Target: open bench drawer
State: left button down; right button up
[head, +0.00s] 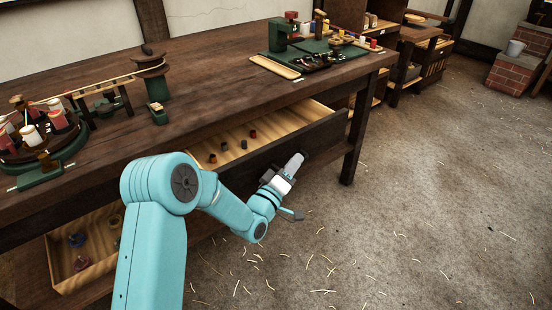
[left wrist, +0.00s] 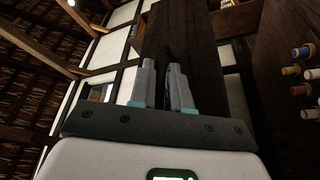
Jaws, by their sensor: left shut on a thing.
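The bench drawer (head: 325,138) stands pulled out partway from under the dark wooden bench (head: 215,75). Its pale wooden inside shows, with several small dark and red pieces (head: 253,134) lying in it. My left gripper (head: 295,161) is at the outer face of the drawer front, shut on the drawer handle, which the gripper hides. In the left wrist view its two grey fingers (left wrist: 167,88) are close together against the dark drawer front (left wrist: 187,40). My right gripper is not in view.
A winding device with bobbins (head: 45,130) stands at the left of the bench top. A green tool mat (head: 318,60) lies at its far end. A lower open drawer or box (head: 90,275) shows at lower left. The floor to the right is clear, with straw scraps.

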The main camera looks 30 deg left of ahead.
pick_arm(q)
jog(key=s+d+b, duration=0.1)
jog(key=s+d, duration=0.1)
jog(key=d, duration=0.4)
jog(key=shift+s+d+b, duration=0.35)
jog(key=shift+b, duration=0.05)
jog(key=c, duration=1.4)
grip_release()
jog(key=shift+c, duration=0.2)
jog(key=shift+f, duration=0.1)
